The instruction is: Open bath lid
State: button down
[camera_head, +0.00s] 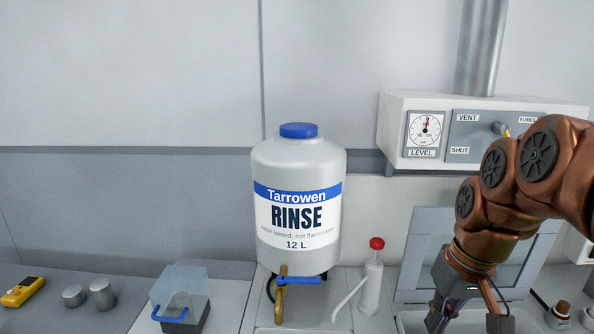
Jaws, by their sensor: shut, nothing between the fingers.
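A pale grey-blue framed panel with a glass window (432,222) stands raised, leaning back, behind a white-rimmed basin (403,323) at the lower right. They look like a bath and its lid, with the lid up. My gripper (467,322) points down in front of the panel, over the basin area. It is shut and empty. Its fingertips are cut off by the bottom edge, and I cannot tell whether it touches anything. My copper-coloured arm hides much of the panel's right side. The basin's inside is mostly out of view.
A large rinse bottle (297,175) with a tap (281,292) stands mid-counter. Beside it is a red-capped wash bottle (371,285). At left are a clear-covered box (184,284), metal cylinders (103,294) and a yellow device (22,291). A vent control box (393,120) hangs above.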

jog(key=s+a+f+g, duration=0.1)
jog(key=s+a+f, duration=0.1)
jog(key=s+f, duration=0.3)
jog(key=s+a+f+g+h, duration=0.1)
jog(key=s+f, duration=0.5)
jog(key=s, duration=0.6)
jog(key=shift+s+a+f+g, duration=0.2)
jog(key=shift+a+f+g, duration=0.1)
jog(key=shift+a+g, duration=0.3)
jog(key=c, duration=1.7)
grip_release()
jog(key=shift+s+f, duration=0.15)
jog(key=shift+s, duration=0.1)
jog(key=shift+c, duration=0.2)
jog(key=o, duration=0.5)
jog(key=shift+o, duration=0.2)
jog(key=shift+a, duration=0.2)
